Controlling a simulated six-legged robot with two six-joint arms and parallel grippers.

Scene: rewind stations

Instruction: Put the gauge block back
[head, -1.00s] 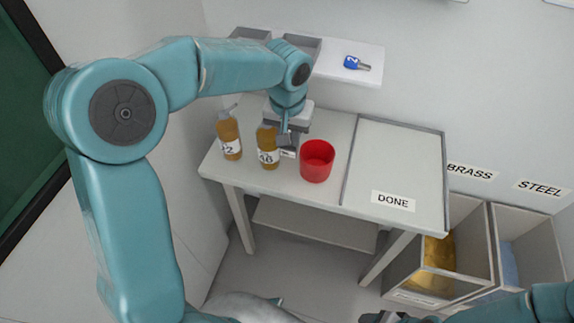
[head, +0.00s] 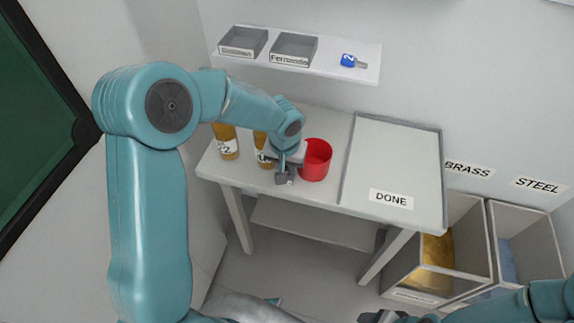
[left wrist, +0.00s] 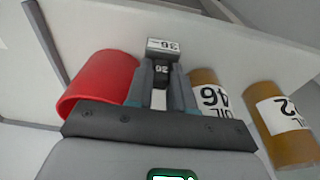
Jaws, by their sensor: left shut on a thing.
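My left gripper (head: 285,178) is shut on a small grey gauge block (left wrist: 160,47) with white number labels. In the left wrist view the block sits between the fingertips (left wrist: 160,75). In the head view the gripper is at the table's front, just left of the red cup (head: 316,160), and the block is hard to make out. Whether the block touches the table I cannot tell. My right gripper (head: 378,317) is only partly in view at the bottom edge, and its jaws cannot be read.
Two amber oil bottles (head: 227,142) (head: 262,150) stand left of the gripper. The tray marked DONE (head: 390,160) is empty on the right. The shelf (head: 330,66) holds two grey bins (head: 243,41) (head: 293,49) and a blue-tagged key (head: 350,60). BRASS and STEEL crates (head: 440,250) (head: 520,240) stand right.

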